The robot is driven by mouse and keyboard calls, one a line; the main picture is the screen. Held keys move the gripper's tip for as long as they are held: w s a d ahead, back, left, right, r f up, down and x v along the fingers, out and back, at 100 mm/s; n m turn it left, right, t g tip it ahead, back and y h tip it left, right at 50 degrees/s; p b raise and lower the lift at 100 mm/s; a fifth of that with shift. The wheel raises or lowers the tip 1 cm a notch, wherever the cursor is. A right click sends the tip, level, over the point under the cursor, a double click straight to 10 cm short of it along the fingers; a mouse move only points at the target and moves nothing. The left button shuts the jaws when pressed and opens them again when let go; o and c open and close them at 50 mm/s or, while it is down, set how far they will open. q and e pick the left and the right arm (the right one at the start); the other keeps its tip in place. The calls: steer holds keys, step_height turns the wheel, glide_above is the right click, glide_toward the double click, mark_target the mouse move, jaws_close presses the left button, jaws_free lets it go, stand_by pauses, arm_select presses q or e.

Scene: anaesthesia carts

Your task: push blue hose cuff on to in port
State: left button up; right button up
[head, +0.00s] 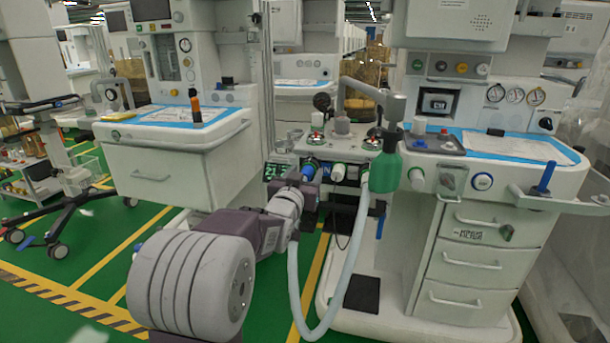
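My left gripper (304,186) reaches in from the lower left to the front of the right cart's port block. Its dark fingers are closed around the end of the pale hose (293,275), at the blue hose cuff (310,169). The cuff is at the block's left end; the in port behind it is hidden, and I cannot tell whether they touch. My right gripper is not in view.
A green breathing bag (385,172) hangs just right of the ports under a grey arm. A lit display (277,171) sits left of the cuff. The drawer cart (470,250) stands right, another cart (165,170) left. Green floor is open at lower left.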

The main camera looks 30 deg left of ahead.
arm_select(q)
steer(key=p+v, duration=0.2)
steer(key=v, duration=0.7)
steer(key=shift+p, duration=0.35)
